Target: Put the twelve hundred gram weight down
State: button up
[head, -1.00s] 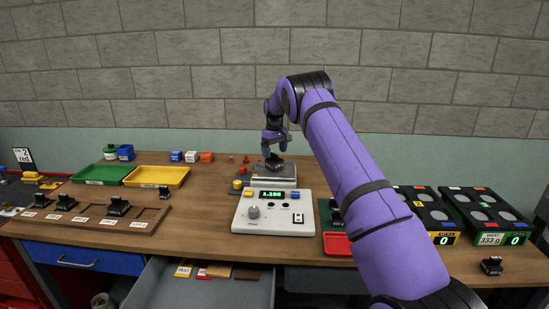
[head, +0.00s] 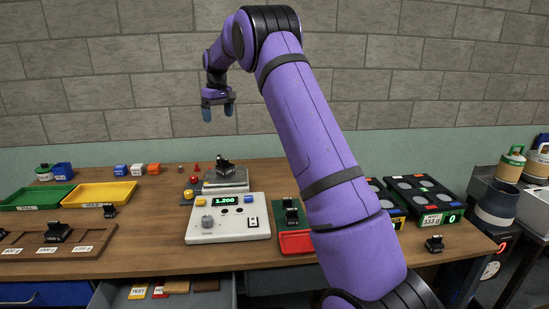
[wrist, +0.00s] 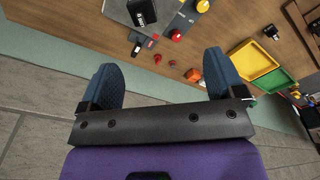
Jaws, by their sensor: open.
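The black twelve hundred gram weight (head: 224,166) stands on the metal pan (head: 226,180) of the scale, whose green display (head: 225,201) reads 1.200. The weight also shows at the top of the wrist view (wrist: 142,12). My gripper (head: 218,112) is open and empty, well above the weight and apart from it, in front of the wall. In the wrist view its two blue fingers (wrist: 160,62) are spread with nothing between them.
A red tray (head: 296,242) and another black weight (head: 290,211) are right of the scale. Small coloured blocks stand at the back.

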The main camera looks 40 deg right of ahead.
jog(key=s+a+r+t, duration=0.1)
jog(key=s+a+r, duration=0.35)
jog(key=s, duration=0.45)
jog(key=s+a+r+m, duration=0.1)
jog(key=s+a+r, duration=0.3)
jog(key=s, duration=0.5)
jog(key=s+a+r+t, duration=0.1)
jog(key=s+a+r, duration=0.3)
jog(key=s, duration=0.5)
jog(key=s+a+f, duration=0.1)
jog(key=s+f, duration=0.1)
jog(key=s, duration=0.6)
jog(key=s+a+f+t, duration=0.1)
jog(key=s+a+f, duration=0.1)
jog(key=s, duration=0.6)
jog(key=s+a+f+t, duration=0.1)
jog(key=s+a+f, duration=0.1)
jog(key=s, duration=0.7)
jog(key=shift+f+m, duration=0.3)
jog(key=shift+f, duration=0.2)
jog(key=shift+a, duration=0.1)
